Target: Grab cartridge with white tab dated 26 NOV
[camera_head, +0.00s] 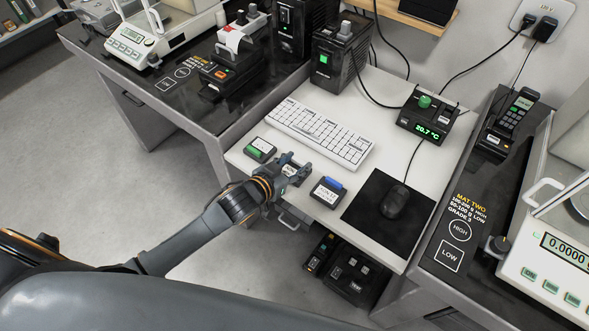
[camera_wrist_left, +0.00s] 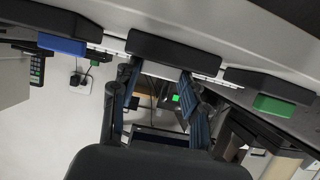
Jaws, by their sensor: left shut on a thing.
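My left gripper (camera_head: 289,168) is at the front part of the white table, shut on the middle of three dark cartridges. This held cartridge (camera_head: 290,171) shows a pale label between the fingers; its date cannot be read and its tab is mostly hidden. In the left wrist view the fingers (camera_wrist_left: 163,88) are on either side of the dark held cartridge (camera_wrist_left: 175,47). A green-tabbed cartridge (camera_head: 261,150) lies to the left and a blue-tabbed cartridge (camera_head: 328,192) to the right. My right gripper is not in view.
A white keyboard (camera_head: 320,133) lies behind the cartridges. A mouse (camera_head: 395,203) rests on a black mat (camera_head: 370,222) to the right. A temperature display (camera_head: 425,117) stands at the back. Balances stand on side tables left and right.

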